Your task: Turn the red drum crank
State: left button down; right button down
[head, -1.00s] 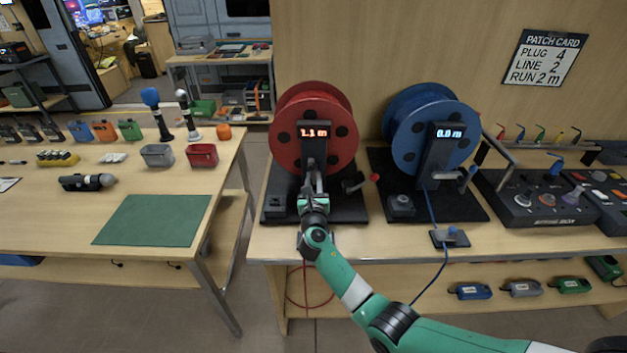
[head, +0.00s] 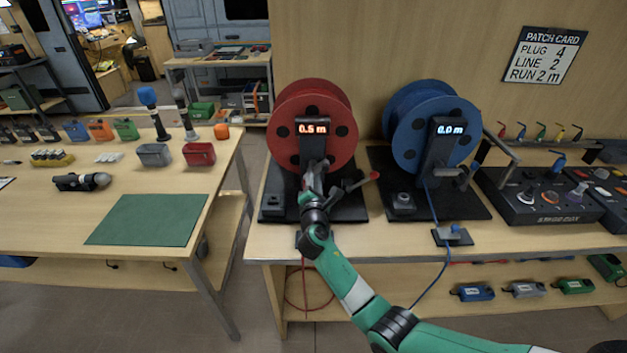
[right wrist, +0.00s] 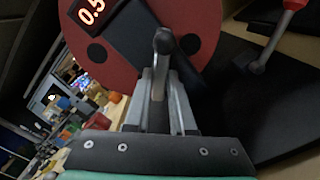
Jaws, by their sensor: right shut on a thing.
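The red drum (head: 339,108) stands upright on its black base at the left of the right-hand bench. Its display (head: 313,129) reads 0.5 m, and the display also shows in the right wrist view (right wrist: 91,11). My right gripper (head: 314,173) is in front of the drum's dark post. In the right wrist view my right gripper (right wrist: 160,88) is shut on the grey crank handle (right wrist: 163,42), whose rounded end shows above the fingers. The rest of the crank is largely hidden. My left gripper is not in view.
A red-tipped lever (head: 374,175) stands close to the right of my gripper. The blue drum (head: 406,127), its display at 0.0 m, is further right. A control box (head: 548,205) lies beyond it. A green mat (head: 148,219) covers part of the left table.

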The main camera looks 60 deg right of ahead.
jog(key=m+b, duration=0.2)
jog(key=m, duration=0.2)
jog(key=m+b, duration=0.2)
jog(key=m, duration=0.2)
jog(key=shift+f+m, duration=0.2)
jog(key=shift+m, duration=0.2)
dwell(0.3)
jog(key=c, duration=0.8)
grip_release()
jog(key=shift+o, duration=0.2)
